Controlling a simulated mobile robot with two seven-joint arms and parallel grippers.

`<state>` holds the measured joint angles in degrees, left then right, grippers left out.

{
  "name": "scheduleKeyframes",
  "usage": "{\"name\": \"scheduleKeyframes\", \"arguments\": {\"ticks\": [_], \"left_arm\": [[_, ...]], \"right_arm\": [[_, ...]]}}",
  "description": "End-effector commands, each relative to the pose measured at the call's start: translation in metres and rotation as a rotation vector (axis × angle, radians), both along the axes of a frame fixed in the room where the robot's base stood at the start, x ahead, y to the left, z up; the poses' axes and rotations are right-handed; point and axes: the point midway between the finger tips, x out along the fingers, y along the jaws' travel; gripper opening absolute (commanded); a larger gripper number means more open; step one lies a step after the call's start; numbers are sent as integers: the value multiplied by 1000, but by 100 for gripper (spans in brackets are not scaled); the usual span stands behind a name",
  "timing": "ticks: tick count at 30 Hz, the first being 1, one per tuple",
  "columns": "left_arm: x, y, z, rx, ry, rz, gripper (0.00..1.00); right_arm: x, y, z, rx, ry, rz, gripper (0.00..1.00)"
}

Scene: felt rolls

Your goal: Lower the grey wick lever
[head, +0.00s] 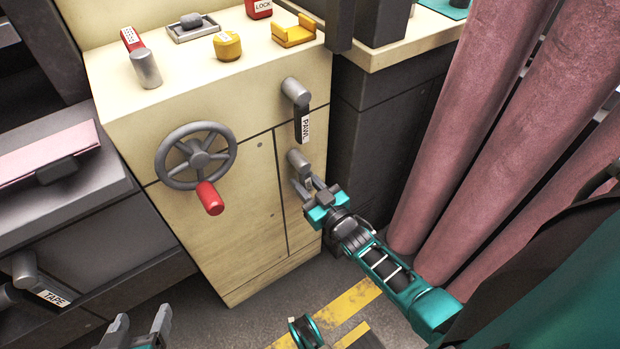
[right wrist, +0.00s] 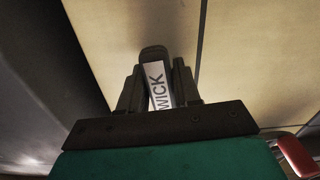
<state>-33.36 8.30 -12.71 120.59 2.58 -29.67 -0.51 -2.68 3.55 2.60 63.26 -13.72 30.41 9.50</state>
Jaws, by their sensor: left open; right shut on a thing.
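The grey wick lever (head: 299,160) is mounted on the front of the cream cabinet, below the lever labelled PAWL. Its grey hub shows in the head view, and the arm of the lever is mostly hidden by my right gripper (head: 313,189). In the right wrist view the lever's white WICK label (right wrist: 158,86) shows between the two fingers of my right gripper (right wrist: 157,90), which is shut on the lever. My left gripper (head: 138,328) is open and empty at the bottom left of the head view, well away from the lever.
The PAWL lever (head: 302,120) hangs just above. A grey handwheel (head: 198,155) with a red handle is to the left. The cabinet top (head: 190,65) carries red, yellow and grey controls. Pink felt rolls (head: 480,110) stand close on the right. A TAPE lever (head: 45,288) is at lower left.

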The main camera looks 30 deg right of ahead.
Motion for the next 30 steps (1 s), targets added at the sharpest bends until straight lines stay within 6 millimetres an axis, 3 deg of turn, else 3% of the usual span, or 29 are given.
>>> {"name": "scheduleKeyframes", "arguments": {"ticks": [19,20,26,30], "left_arm": [[-1,1,-1,2,6,1,68],[-1,1,-1,2,6,1,68],[-2,1,-1,2,7,0,68],[-2,1,-1,2,7,0,68]], "right_arm": [[0,4,0,56,4,0,0],[0,4,0,56,4,0,33],[0,4,0,55,4,0,52],[0,4,0,54,4,0,53]]}}
